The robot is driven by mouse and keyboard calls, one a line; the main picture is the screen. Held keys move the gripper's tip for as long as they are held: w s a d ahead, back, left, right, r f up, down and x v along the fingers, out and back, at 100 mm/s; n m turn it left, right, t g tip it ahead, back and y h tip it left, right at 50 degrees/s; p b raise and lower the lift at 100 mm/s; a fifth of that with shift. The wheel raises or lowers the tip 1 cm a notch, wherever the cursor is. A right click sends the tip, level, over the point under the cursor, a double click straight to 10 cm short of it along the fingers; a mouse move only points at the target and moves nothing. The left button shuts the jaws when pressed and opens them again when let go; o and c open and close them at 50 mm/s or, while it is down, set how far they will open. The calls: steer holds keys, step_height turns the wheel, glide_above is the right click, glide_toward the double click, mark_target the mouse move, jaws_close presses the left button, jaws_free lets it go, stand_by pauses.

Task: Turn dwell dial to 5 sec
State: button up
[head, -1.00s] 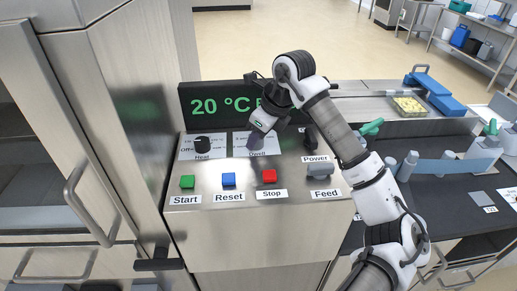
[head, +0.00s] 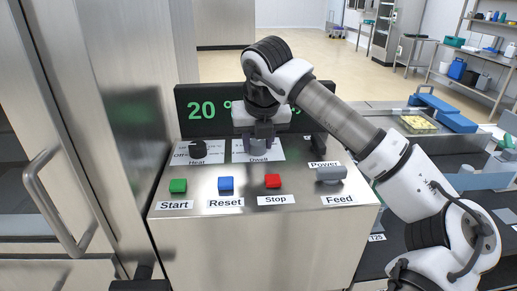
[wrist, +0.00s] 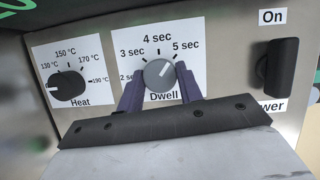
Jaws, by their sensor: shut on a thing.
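The dwell dial is a grey round knob (wrist: 159,74) on a white card marked 2 sec to 5 sec. Its white pointer line points up and right, toward the 5 sec mark. My gripper (wrist: 160,77) is shut on the dial, with one dark finger on each side. In the head view my gripper (head: 264,133) reaches down to the dwell dial (head: 258,147), which it partly hides.
The black heat dial (head: 198,149) is left of the dwell dial. The black power switch (wrist: 281,67) is close on the right. Green (head: 178,186), blue (head: 226,184) and red (head: 272,181) buttons and the grey feed knob (head: 331,174) are in front. The display (head: 205,111) stands behind.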

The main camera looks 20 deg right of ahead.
steer(key=shift+m+b, duration=0.4)
steer(key=shift+m, duration=0.2)
steer(key=o, duration=1)
steer(key=shift+h, duration=0.3)
steer(key=v, duration=1.3)
steer(key=shift+r, duration=0.45)
